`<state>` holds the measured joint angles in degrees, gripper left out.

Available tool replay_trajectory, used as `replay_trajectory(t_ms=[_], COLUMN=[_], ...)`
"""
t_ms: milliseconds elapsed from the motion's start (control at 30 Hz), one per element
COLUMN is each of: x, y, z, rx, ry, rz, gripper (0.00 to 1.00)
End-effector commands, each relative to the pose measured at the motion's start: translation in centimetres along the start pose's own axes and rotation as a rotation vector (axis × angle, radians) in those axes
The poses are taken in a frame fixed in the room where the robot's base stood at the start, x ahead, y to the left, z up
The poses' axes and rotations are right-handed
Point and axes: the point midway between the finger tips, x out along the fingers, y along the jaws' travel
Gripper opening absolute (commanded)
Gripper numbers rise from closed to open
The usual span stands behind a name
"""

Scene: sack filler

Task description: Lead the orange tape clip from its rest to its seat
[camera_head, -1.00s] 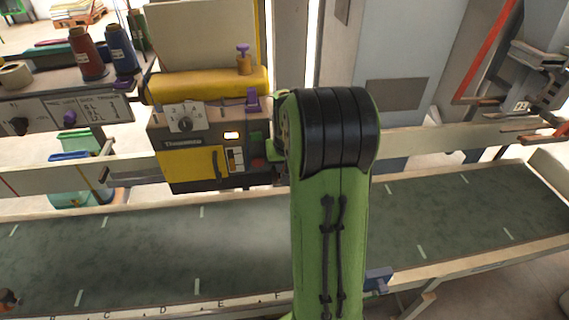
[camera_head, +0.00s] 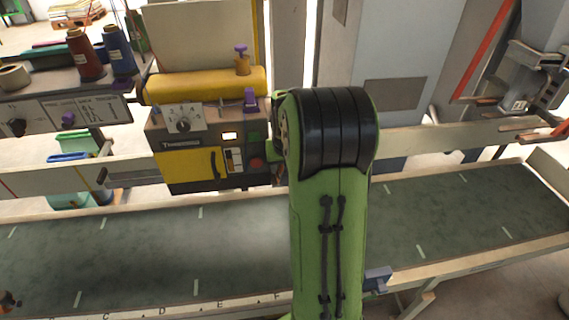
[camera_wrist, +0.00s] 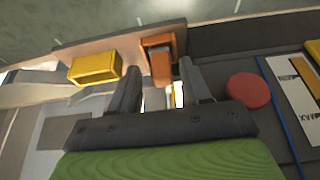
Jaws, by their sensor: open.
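The orange tape clip (camera_wrist: 160,66) shows in the wrist view at the top centre, with a darker orange-brown bracket-like part (camera_wrist: 158,42) around its upper end. My gripper (camera_wrist: 158,70) is open, with one dark finger to the left of the clip and one to the right. The clip appears in line with the gap between the fingertips; I cannot tell whether either finger touches it. In the head view my green arm hides the gripper and the clip. I cannot make out which part is the seat.
A yellow block (camera_wrist: 95,68) lies left of the fingers in the wrist view. A red button (camera_wrist: 247,90) is close on the right.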

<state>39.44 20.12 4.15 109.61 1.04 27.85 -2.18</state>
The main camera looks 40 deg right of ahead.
Motion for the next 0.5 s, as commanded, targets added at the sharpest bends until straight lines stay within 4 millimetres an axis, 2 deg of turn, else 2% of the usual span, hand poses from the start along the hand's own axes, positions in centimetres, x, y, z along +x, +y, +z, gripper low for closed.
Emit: replay_trajectory(t_ms=[167, 267, 500], x=[-0.9, -3.1, -10.1], y=[-0.3, -0.3, -0.1], z=[-0.1, -0.2, -0.2], rx=[-0.007, -0.008, -0.004], ry=[0.003, 0.007, 0.007], rz=[-0.006, -0.007, -0.003], gripper=[0.52, 0.52, 0.52])
